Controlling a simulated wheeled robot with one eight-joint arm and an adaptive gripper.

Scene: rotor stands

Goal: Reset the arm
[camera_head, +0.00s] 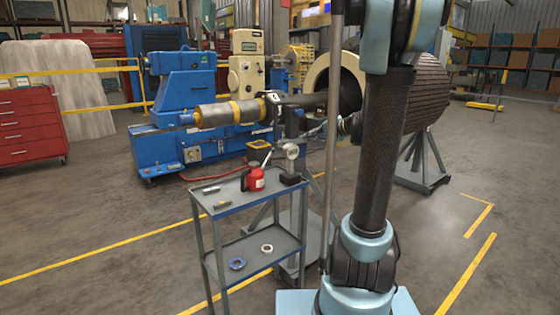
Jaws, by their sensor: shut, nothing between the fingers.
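My arm rises from its light-blue base at the bottom right of the head view. Its dark upright link runs to a light-blue joint at the top edge, where the arm leaves the picture. Behind the arm lies a large dark ribbed rotor (430,95) with a cream ring (323,72) and a shaft (230,112) reaching left. A grey rotor stand (424,165) is under its right part.
A grey two-shelf cart (235,206) stands left of my arm, close by. A red cabinet (30,125) is far left. The front-left floor is open.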

